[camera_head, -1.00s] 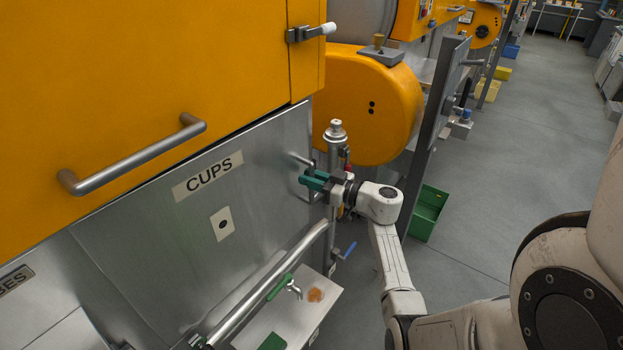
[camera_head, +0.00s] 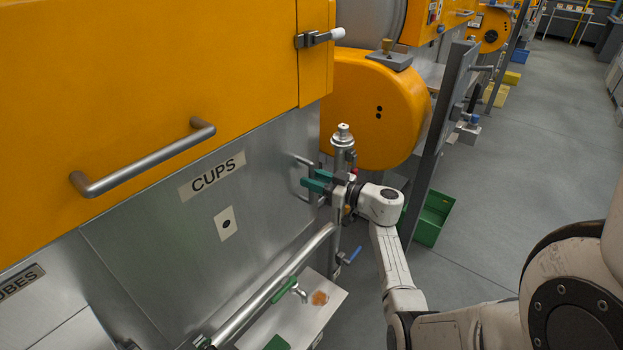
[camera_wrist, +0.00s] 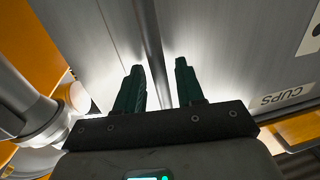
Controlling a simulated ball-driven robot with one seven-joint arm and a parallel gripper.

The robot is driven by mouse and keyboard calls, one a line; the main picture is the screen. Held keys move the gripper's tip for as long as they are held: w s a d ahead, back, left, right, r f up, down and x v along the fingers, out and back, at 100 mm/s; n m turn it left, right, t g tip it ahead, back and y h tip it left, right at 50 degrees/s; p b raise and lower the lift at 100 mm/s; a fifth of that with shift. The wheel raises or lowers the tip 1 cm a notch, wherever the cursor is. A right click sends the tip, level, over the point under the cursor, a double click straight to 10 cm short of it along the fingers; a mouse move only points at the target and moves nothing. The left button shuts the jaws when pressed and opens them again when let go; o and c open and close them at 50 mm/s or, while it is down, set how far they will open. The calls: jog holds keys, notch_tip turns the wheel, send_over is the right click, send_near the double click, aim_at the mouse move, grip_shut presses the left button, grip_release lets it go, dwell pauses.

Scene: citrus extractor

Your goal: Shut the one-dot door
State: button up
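The one-dot door (camera_head: 265,235) is a steel panel with a CUPS label (camera_head: 212,175) and a one-dot plate (camera_head: 226,223). It stands upright under the orange cover, with no clear gap along its top edge. Its bar handle (camera_head: 300,178) is at its right side. My gripper (camera_head: 314,182) is at the handle, its green fingers apart. In the wrist view the two fingers (camera_wrist: 159,75) are spread, with the handle bar (camera_wrist: 152,45) beyond and between their tips. I see no finger clamped on the bar. The door's far right edge is partly hidden by my gripper.
A steel pipe post (camera_head: 343,160) stands close right of my gripper. A horizontal rail (camera_head: 275,285) runs below the door above a white tray (camera_head: 320,305). An orange two-dot housing (camera_head: 375,105) is behind, and a green bin (camera_head: 432,217) stands on the open floor at right.

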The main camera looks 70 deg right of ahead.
jog(key=s, duration=0.9)
jog(key=shift+s+a, duration=0.4)
jog(key=shift+a, duration=0.05)
jog(key=w+r+m+g+h, duration=0.2)
jog(key=w+r+m+h, duration=0.3)
jog(key=h, duration=0.6)
jog(key=s+a+f+m+g+y, duration=0.1)
jog(key=s+a+f+g+y, duration=0.15)
jog(key=a+f+g, duration=0.4)
jog(key=s+a+f+g+y, duration=0.2)
jog(key=a+f+g+y, duration=0.15)
jog(key=a+f, duration=0.6)
jog(key=s+a+f+n+g+y, duration=0.1)
jog(key=s+a+n+g+y, duration=0.1)
jog(key=a, duration=0.7)
jog(key=s+a+f+n+g+y, duration=0.1)
jog(key=s+a+n+g+y, duration=0.2)
jog(key=s+a, duration=0.4)
jog(key=a+n+y, duration=0.1)
jog(key=a, duration=0.2)
jog(key=shift+s+n, duration=0.3)
